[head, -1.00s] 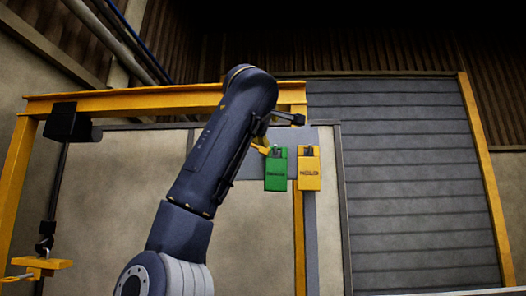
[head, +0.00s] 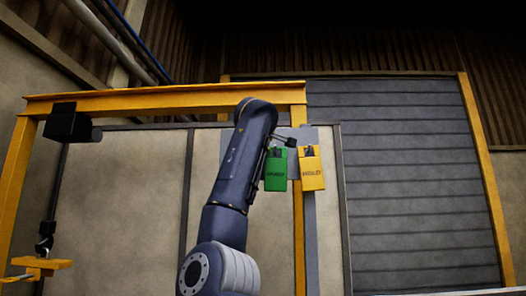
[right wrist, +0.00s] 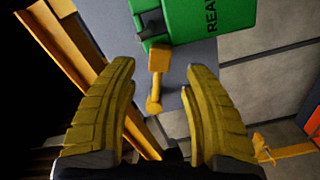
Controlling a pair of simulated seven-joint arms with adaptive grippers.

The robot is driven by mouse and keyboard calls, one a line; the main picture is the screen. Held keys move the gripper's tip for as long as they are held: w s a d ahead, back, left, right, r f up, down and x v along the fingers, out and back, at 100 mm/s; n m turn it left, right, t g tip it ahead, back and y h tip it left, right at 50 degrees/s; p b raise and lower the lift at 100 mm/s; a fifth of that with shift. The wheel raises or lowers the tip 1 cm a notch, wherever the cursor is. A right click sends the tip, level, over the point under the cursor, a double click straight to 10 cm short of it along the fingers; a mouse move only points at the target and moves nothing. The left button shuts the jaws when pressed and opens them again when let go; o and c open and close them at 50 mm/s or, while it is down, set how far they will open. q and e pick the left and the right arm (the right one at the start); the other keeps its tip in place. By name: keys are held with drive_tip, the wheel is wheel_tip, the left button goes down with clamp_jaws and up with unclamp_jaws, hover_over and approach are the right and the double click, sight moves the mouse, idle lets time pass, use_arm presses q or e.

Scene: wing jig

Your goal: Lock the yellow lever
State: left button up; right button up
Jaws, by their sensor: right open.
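The yellow lever (right wrist: 157,75) shows in the right wrist view as a short bar with a round knob at its lower end. It hangs below a dark fitting on the green box (right wrist: 205,18). My right gripper (right wrist: 162,68) is open, with one yellow finger on each side of the lever; I cannot tell whether either touches it. My left gripper is not in view.
A yellow box marked HOLD (head: 312,174) hangs just right of the green one. A yellow frame beam (head: 160,101) runs across behind my arm. A dark clamp-like part (head: 68,127) with a rod hangs at left. A grey shutter (head: 410,180) fills the right.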

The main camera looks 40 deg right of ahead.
drive_tip(key=shift+x, duration=2.6)
drive_tip(key=shift+c, duration=0.4)
clamp_jaws()
